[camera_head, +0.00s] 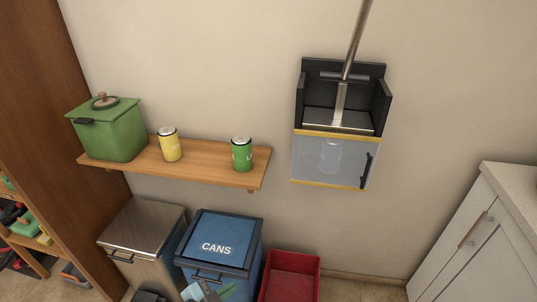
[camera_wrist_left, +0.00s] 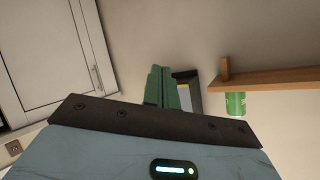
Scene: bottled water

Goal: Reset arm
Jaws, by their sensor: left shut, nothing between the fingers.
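My left gripper (camera_head: 225,290) shows at the bottom edge of the head view, in front of the blue bin. Most of its arm is out of the frame. In the left wrist view its green fingers (camera_wrist_left: 161,88) are together with nothing between them. It touches no object that I can see. My right gripper is in neither view.
A wooden shelf (camera_head: 210,172) holds a green pot (camera_head: 115,135), a yellow can (camera_head: 170,148) and a green can (camera_head: 242,155). A crusher (camera_head: 339,118) with a clear door hangs on the wall. Below are a metal bin (camera_head: 143,228), a blue "CANS" bin (camera_head: 222,236) and a red bin (camera_head: 291,260).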

